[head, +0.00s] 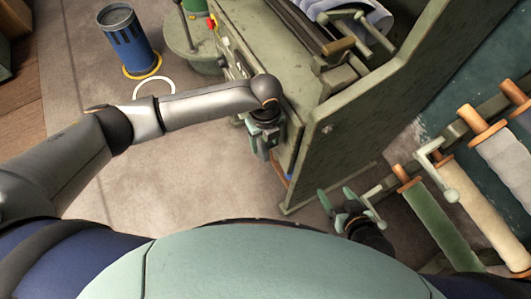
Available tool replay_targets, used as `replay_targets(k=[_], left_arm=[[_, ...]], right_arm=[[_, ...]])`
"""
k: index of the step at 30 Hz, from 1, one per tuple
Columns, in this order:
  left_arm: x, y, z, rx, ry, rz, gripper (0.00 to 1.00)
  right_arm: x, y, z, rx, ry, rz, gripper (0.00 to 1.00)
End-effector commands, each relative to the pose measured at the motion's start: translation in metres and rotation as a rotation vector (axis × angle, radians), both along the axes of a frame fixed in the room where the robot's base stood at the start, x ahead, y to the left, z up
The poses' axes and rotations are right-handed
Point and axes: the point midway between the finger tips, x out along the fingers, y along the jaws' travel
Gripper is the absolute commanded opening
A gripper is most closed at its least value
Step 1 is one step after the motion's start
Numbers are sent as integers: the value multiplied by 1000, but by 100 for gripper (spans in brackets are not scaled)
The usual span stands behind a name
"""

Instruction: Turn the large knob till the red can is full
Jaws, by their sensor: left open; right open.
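No red can can be made out. No large knob can be told for certain. My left gripper (262,146) is open, pointing down beside the machine's front face; whether it touches anything there is hidden. My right gripper (338,197) is open and empty, low by the machine's near right corner, close to a pale crank handle (373,205).
A dark blue can (130,45) stands on a yellow ring (143,72), with a white ring (153,87) on the floor near it. A round green stand (185,38) is beside the machine. Several fabric rolls (440,225) hang at right. The floor at left is mostly clear.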

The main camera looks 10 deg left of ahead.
Motion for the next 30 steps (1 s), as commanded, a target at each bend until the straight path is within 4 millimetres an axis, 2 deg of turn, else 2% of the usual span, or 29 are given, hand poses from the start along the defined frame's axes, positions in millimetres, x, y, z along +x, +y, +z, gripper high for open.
replay_targets(k=[1, 6, 13, 18, 26, 30], left_arm=[[-1, 0, -14, 1, 3, 1, 64], [-1, 0, -50, 1, 1, 1, 64], [-1, -1, -85, -1, 1, 2, 64], [0, -1, -95, -2, -1, 1, 64], [0, -1, -96, -2, -2, 1, 64], [0, -1, -96, -2, -2, 1, 51]], right_arm=[[-1, 1, -5, 1, 3, 3, 76], [-2, 6, -12, 7, 9, 13, 76], [1, 12, -15, 12, 9, 25, 76], [8, 13, -9, 14, -10, 27, 76], [10, 13, -8, 14, -13, 28, 76], [10, 13, -8, 13, -11, 28, 76]])
